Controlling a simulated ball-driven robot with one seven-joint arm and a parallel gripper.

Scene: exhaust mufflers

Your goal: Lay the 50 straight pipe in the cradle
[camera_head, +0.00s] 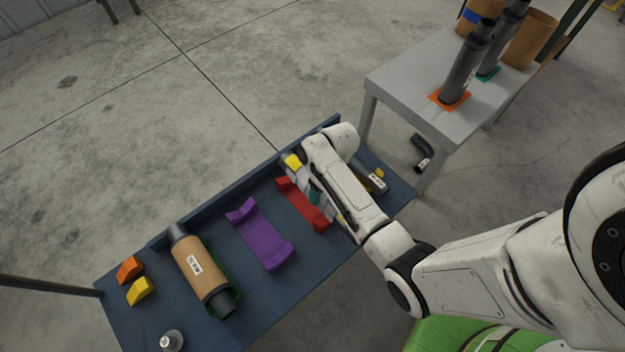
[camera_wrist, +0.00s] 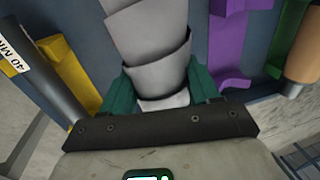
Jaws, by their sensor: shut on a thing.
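My gripper (camera_wrist: 163,98) is shut on a light grey banded pipe (camera_wrist: 150,50), its teal fingers on either side. In the head view my arm largely covers it. No size mark is readable on it, so I cannot tell if it is the 50 pipe. It hangs over or near the red cradle (camera_head: 303,204); contact cannot be told. A purple cradle (camera_head: 261,235) stands to the left, empty, and also shows in the wrist view (camera_wrist: 228,50). A yellow cradle (camera_wrist: 70,72) is beside the held pipe.
A pipe marked 40 MM (camera_wrist: 40,80) lies beside the yellow cradle. A tan muffler (camera_head: 197,268) rests in a green cradle at left. Orange (camera_head: 130,269) and yellow (camera_head: 141,291) blocks lie beyond. A grey table (camera_head: 405,82) bears upright dark pipes (camera_head: 466,68). A raised edge runs behind the blue bench.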

